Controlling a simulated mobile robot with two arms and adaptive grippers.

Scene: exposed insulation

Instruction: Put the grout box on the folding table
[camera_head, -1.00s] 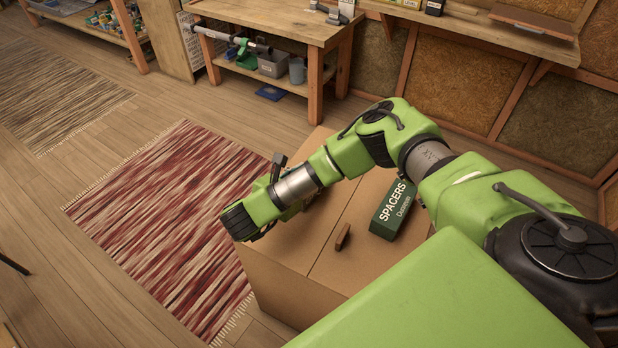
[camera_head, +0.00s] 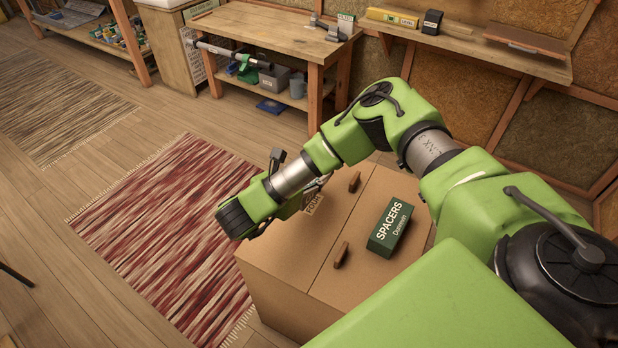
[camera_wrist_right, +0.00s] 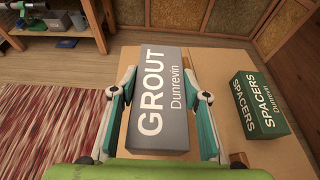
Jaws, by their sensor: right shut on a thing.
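My right fingers are mostly hidden behind the wrist there. My left gripper is out of view. I cannot make out a folding table in either view.
A green spacers box (camera_head: 391,228) stands on the brown cabinet (camera_head: 290,268) beside the grout box. Two brown handles lie on the cabinet top. A wooden workbench (camera_head: 265,30) is behind, and a wall shelf (camera_head: 480,40) is at back right. A red rug (camera_head: 165,235) covers floor at left.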

